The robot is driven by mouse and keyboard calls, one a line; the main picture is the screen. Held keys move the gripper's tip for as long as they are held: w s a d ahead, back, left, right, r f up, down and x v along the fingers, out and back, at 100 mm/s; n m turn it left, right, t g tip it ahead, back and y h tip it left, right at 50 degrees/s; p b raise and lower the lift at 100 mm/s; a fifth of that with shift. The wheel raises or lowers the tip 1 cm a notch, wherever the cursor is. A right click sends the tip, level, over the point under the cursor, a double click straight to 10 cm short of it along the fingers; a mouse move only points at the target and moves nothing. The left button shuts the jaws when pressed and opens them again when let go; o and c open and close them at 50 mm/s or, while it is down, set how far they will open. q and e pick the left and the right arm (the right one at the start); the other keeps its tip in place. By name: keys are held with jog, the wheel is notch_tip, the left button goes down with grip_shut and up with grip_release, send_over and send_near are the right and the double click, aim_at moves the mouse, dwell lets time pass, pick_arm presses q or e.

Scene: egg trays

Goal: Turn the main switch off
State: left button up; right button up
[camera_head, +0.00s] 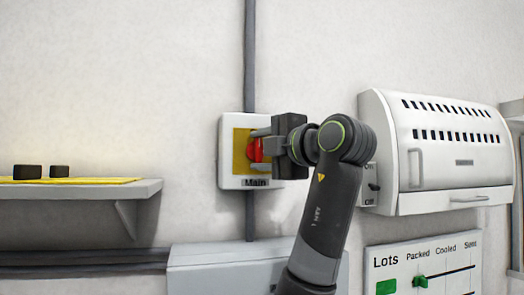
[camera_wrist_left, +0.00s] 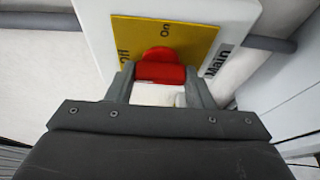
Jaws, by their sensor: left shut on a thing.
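The main switch is a white box (camera_head: 229,182) on the wall, labelled "Main", with a yellow plate (camera_head: 240,148) and a red knob (camera_head: 255,150). My left gripper (camera_head: 259,146) reaches it from the right in the head view. In the left wrist view its two fingers (camera_wrist_left: 158,85) are shut on the red knob (camera_wrist_left: 160,72), one on each side. The yellow plate (camera_wrist_left: 190,40) there shows "Off" on the left and "On" at the top. The knob's rounded end points up in that picture, and its exact setting is hard to tell. My right gripper is not in view.
A white vented cabinet (camera_head: 440,170) with a small On/Off lever (camera_head: 374,187) hangs to the right. A "Lots" board (camera_head: 430,258) is below it. A shelf (camera_head: 90,190) with two dark objects is on the left. A grey box (camera_head: 215,262) stands under the switch.

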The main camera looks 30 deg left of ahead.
pick_arm(q)
jog(key=o, duration=1)
jog(key=shift+c, duration=0.2)
jog(key=shift+d+f, duration=0.1)
jog(key=shift+d, duration=0.1)
jog(key=b+v, duration=0.5)
jog(key=v, duration=1.2)
jog(key=shift+b, duration=0.35)
